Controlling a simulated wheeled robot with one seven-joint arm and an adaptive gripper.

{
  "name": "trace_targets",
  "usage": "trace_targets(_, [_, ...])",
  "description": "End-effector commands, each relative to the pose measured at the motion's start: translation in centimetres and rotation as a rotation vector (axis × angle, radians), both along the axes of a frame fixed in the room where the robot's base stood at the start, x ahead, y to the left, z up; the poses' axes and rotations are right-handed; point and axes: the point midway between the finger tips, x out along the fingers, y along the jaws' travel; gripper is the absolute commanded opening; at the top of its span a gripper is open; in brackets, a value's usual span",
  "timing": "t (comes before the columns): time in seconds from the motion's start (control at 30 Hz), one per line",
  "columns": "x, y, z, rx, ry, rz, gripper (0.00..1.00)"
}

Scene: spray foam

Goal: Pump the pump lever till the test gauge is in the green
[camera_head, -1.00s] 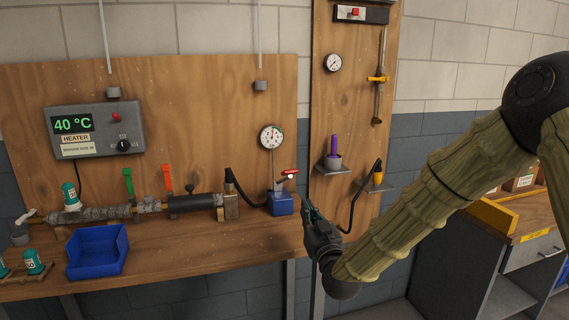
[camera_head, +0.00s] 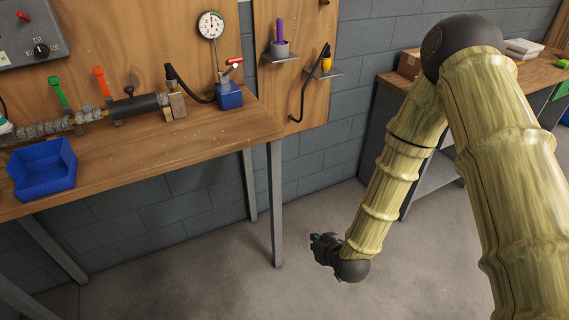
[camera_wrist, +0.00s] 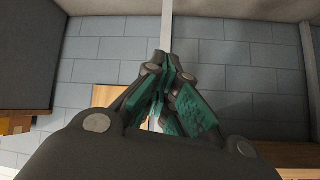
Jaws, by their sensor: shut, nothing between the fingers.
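The pump is a blue box (camera_head: 229,96) at the right end of the wooden bench, with a lever (camera_head: 231,64) that has a red grip, and a round white test gauge (camera_head: 211,25) above it. The gauge's needle is too small to read. My gripper (camera_head: 322,248) hangs low over the floor, to the right of the bench leg and well below and apart from the lever. In the wrist view my gripper (camera_wrist: 165,72) has its teal-padded fingers together with nothing between them. The wrist view shows neither the lever nor the gauge.
A blue bin (camera_head: 42,170) and a pipe (camera_head: 140,106) with green and orange handles are on the bench (camera_head: 150,155). A purple tool (camera_head: 280,32) and a yellow nozzle (camera_head: 326,55) hang on the right board. The bench leg (camera_head: 276,205) stands left of my gripper; the floor is clear.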

Motion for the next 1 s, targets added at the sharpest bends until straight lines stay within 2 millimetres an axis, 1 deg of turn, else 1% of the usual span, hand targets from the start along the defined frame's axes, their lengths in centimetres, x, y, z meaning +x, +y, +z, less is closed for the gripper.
trace_targets(0.03, [-3.6,-2.4,-3.0,-0.029,0.102,-0.025,0.0])
trace_targets(0.07, [-5.7,-3.7,-4.5,-0.046,0.161,-0.04,0.0])
trace_targets(0.1, [-8.6,-5.4,-6.2,-0.068,0.238,-0.061,0.0])
trace_targets(0.17, [-12.9,-8.0,-8.4,-0.101,0.35,-0.096,0.0])
trace_targets(0.2, [-15.7,-9.6,-9.6,-0.122,0.42,-0.117,0.0])
trace_targets(0.27, [-19.7,-11.8,-10.8,-0.153,0.516,-0.15,0.0])
trace_targets(0.3, [-22.2,-13.1,-11.4,-0.172,0.575,-0.169,0.0])
trace_targets(0.4, [-27.2,-15.6,-12.1,-0.209,0.692,-0.213,0.0])
trace_targets(0.43, [-28.4,-16.2,-12.2,-0.218,0.72,-0.223,0.0])
trace_targets(0.5, [-30.4,-17.1,-12.3,-0.235,0.767,-0.241,0.0])
trace_targets(0.6, [-32.0,-17.9,-12.3,-0.247,0.803,-0.256,0.0])
trace_targets(0.7, [-32.3,-18.0,-12.3,-0.25,0.812,-0.261,0.0])
trace_targets(1.0, [-32.2,-18.0,-12.4,-0.249,0.809,-0.26,0.0])
